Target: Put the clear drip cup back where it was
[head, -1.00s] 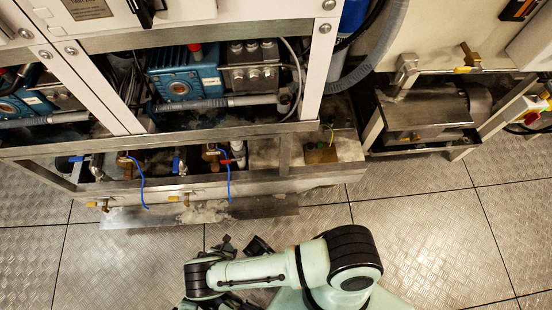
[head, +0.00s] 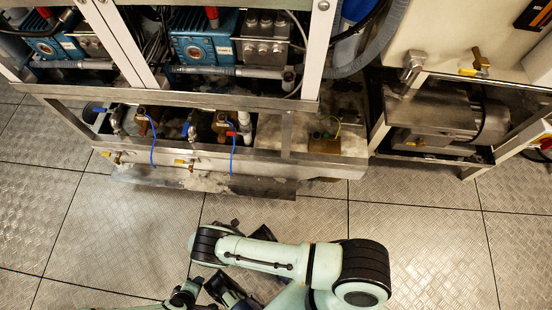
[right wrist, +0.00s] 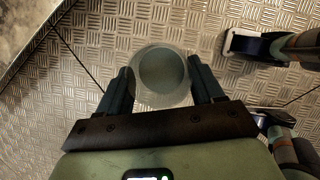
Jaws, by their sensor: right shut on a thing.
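The clear drip cup (right wrist: 162,76) is a round, see-through cup, seen from above in the right wrist view. My right gripper (right wrist: 160,68) is shut on it, with one dark finger at each side. The patterned metal floor shows beneath and around the cup. In the head view I cannot make out the cup; my right arm covers the bottom middle.
The machine's low steel frame (head: 215,104) holds several valves with blue wires. Yellow-handled taps (head: 191,165) stick out in front, above a flat metal ledge (head: 140,176). A steel-cased motor unit (head: 440,112) stands to the right. The plated floor (head: 420,235) is clear at right and left.

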